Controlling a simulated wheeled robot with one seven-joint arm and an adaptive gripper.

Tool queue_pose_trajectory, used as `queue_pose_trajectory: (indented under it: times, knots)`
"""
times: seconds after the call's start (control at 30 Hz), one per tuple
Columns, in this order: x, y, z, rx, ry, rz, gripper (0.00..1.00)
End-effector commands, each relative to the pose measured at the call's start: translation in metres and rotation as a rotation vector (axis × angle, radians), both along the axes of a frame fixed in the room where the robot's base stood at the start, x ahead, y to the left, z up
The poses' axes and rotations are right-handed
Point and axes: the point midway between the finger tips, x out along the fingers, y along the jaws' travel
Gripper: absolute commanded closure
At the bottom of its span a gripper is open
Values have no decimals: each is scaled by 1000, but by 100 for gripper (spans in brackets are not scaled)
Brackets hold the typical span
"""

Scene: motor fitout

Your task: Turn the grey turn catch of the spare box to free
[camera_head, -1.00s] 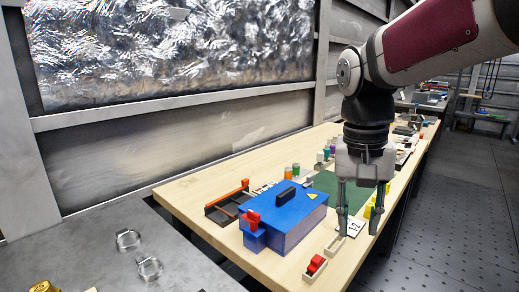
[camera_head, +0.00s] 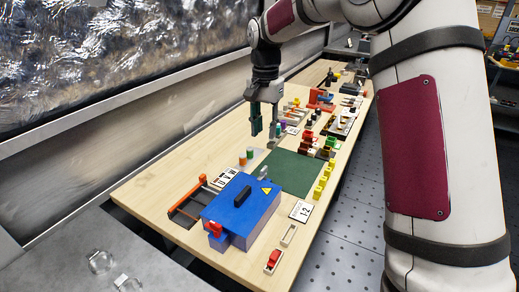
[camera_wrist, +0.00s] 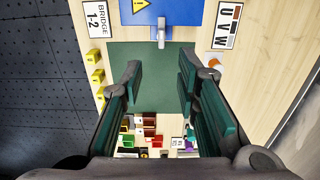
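The spare box is the blue box (camera_head: 240,213) with a black handle and a yellow warning triangle on its lid. It stands near the front end of the wooden bench. The grey turn catch (camera_wrist: 161,34) sticks out from the box edge in the wrist view, pointing toward my gripper. It shows small at the box's far side in the head view (camera_head: 263,172). My gripper (camera_head: 264,138) is above the bench beyond the box. Its green-padded fingers are apart and empty in the wrist view (camera_wrist: 160,65), with the catch beyond the fingertips, roughly centred between them and not touched.
A red catch (camera_head: 214,229) is on the box's near side. A green mat (camera_head: 293,172) lies beyond the box, with yellow blocks (camera_head: 322,182) along its right. Orange and green cylinders (camera_head: 246,157) stand on its left. A tray with a red part (camera_head: 272,261) lies right of the box.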

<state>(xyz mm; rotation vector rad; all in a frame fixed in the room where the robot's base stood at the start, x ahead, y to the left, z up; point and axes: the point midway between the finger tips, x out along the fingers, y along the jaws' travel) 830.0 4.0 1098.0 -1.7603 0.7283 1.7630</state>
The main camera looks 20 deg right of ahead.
Motion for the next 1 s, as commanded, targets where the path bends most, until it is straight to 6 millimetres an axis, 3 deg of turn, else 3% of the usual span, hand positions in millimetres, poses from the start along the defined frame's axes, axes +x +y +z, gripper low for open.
queue_pose_trajectory:
  times: [0.17,0.7,1.0]
  knots:
    - [0,-1,-11,0,1,-4,71]
    - [-1,0,-110,1,3,-3,71]
    - [0,0,-136,0,-1,-2,71]
